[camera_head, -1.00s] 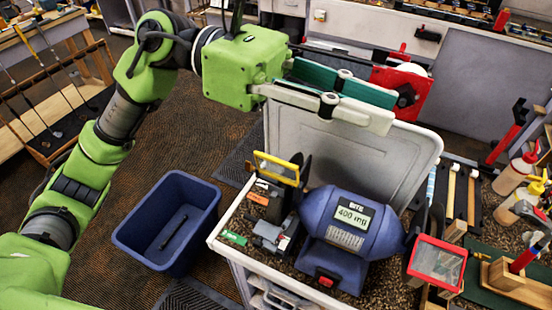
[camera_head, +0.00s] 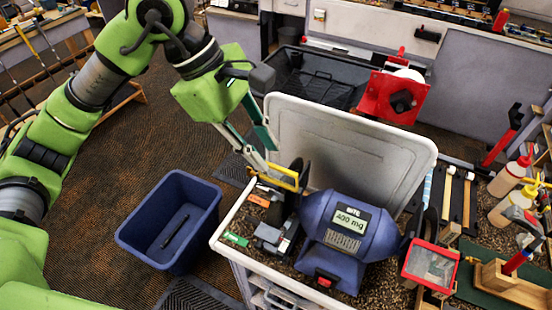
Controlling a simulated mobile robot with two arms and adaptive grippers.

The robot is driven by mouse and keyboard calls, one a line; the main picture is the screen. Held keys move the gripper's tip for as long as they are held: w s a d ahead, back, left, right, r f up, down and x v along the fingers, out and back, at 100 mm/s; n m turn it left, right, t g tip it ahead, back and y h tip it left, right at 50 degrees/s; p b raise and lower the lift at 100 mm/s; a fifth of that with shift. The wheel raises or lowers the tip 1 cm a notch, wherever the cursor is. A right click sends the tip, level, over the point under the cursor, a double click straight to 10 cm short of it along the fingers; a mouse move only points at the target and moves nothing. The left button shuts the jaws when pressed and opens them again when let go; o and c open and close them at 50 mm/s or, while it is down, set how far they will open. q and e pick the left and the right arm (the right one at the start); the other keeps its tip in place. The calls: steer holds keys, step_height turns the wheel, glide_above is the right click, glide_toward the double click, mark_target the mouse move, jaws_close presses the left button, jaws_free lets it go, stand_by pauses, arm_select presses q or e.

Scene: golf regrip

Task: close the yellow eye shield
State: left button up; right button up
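The yellow eye shield (camera_head: 279,177) is a small yellow-framed guard at the left side of the blue bench grinder (camera_head: 347,240). It stands tilted up in front of the dark left wheel (camera_head: 299,174). My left gripper (camera_head: 268,158) comes down from above, with its two fingers spread apart and nothing seen between them. Its nearer fingertip is beside the yellow frame's upper edge; I cannot tell whether they touch. A red-framed shield (camera_head: 433,264) is at the grinder's right side. My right gripper is not in view.
A white upright panel (camera_head: 350,150) stands right behind the grinder. A blue bin (camera_head: 205,204) is on the floor to the left. The floor left of the bin is clear.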

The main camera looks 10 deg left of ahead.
mark_target(274, 166)
arm_select(q)
steer(key=p+x, duration=0.1)
steer(key=x, duration=0.3)
steer(key=shift+d+f, duration=0.1)
steer(key=shift+d, duration=0.05)
steer(key=shift+p+x, duration=0.4)
steer(key=shift+x, duration=0.35)
jaws_close()
